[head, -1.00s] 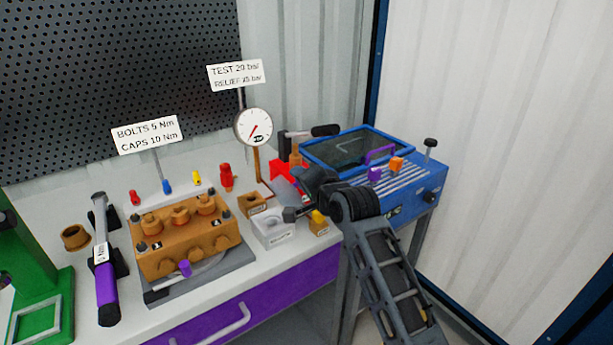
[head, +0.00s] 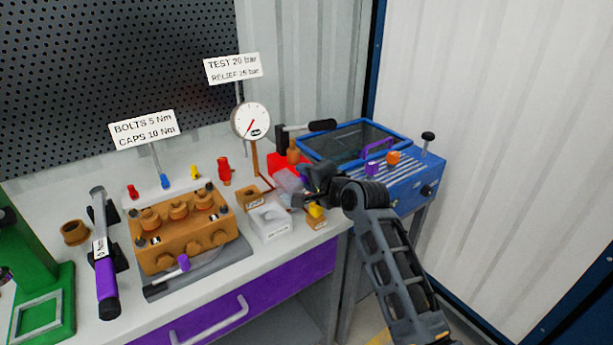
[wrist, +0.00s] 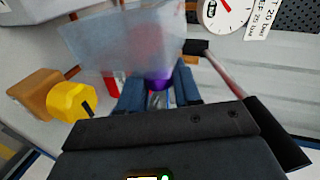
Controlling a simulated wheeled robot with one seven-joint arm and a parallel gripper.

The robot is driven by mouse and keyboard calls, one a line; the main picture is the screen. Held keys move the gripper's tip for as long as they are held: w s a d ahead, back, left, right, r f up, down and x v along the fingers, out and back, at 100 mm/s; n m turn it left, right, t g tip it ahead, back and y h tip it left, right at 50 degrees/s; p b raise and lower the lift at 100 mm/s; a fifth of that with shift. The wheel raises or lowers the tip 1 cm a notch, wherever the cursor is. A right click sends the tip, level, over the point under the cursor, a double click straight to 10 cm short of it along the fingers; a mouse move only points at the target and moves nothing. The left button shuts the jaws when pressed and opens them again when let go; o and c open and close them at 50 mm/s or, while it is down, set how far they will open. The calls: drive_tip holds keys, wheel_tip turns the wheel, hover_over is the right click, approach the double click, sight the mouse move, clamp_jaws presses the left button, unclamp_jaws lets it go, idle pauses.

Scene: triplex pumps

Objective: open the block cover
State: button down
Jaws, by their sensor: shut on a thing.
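The block cover (head: 288,179) is a clear, see-through panel in front of the red block (head: 280,158) at the right end of the bench. In the wrist view the cover (wrist: 110,42) spans the upper left, tilted, with blurred red showing through it. My gripper (wrist: 158,88) is shut on the cover's purple knob (wrist: 158,76), which sits between the blue-grey fingers. In the head view my gripper (head: 306,195) is beside the cover, and my wrist hides the knob. The cover's hinge cannot be made out.
A pressure gauge (head: 251,121) stands behind left of my gripper. A white holder (head: 271,222) and a yellow part (head: 315,210) are close by. A blue case (head: 405,185) is at the right. The orange pump block (head: 182,235) is at the left.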

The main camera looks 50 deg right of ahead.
drive_tip(key=c, duration=0.9)
unclamp_jaws()
drive_tip(key=shift+o, duration=0.2)
drive_tip(key=v, duration=0.7)
drive_tip(key=shift+s+b, duration=0.4)
